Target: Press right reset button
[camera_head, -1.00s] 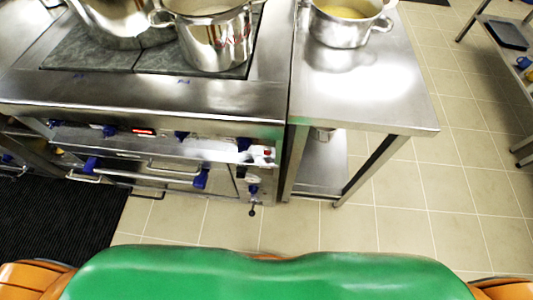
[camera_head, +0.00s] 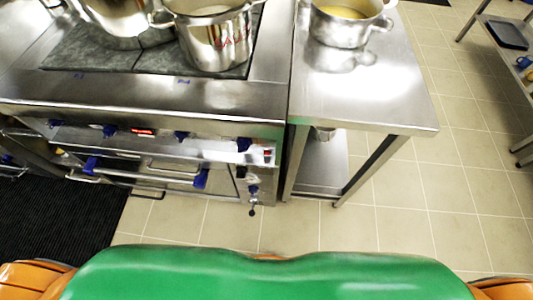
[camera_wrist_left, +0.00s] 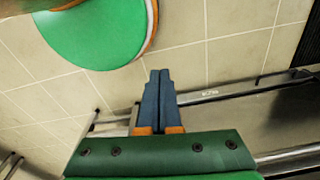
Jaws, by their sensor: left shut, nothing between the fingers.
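The steel stove (camera_head: 180,98) stands at the left of the head view, with a front control panel of blue knobs (camera_head: 182,135) and a small lit red display (camera_head: 142,131). A small red spot (camera_head: 267,153) sits at the panel's right end, beside the rightmost blue knob; it is too small to tell whether it is the right reset button. In the left wrist view my left gripper (camera_wrist_left: 159,75) is shut and empty, its two dark blue fingers together over the tiled floor. Neither gripper shows in the head view.
A pot (camera_head: 212,40) stands on the stove. A steel table (camera_head: 365,100) with another pot (camera_head: 342,28) adjoins the stove's right side. Blue-handled oven fronts (camera_head: 200,178) lie below the panel. The tiled floor (camera_head: 290,225) in front is clear. A black mat (camera_head: 60,210) lies left.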

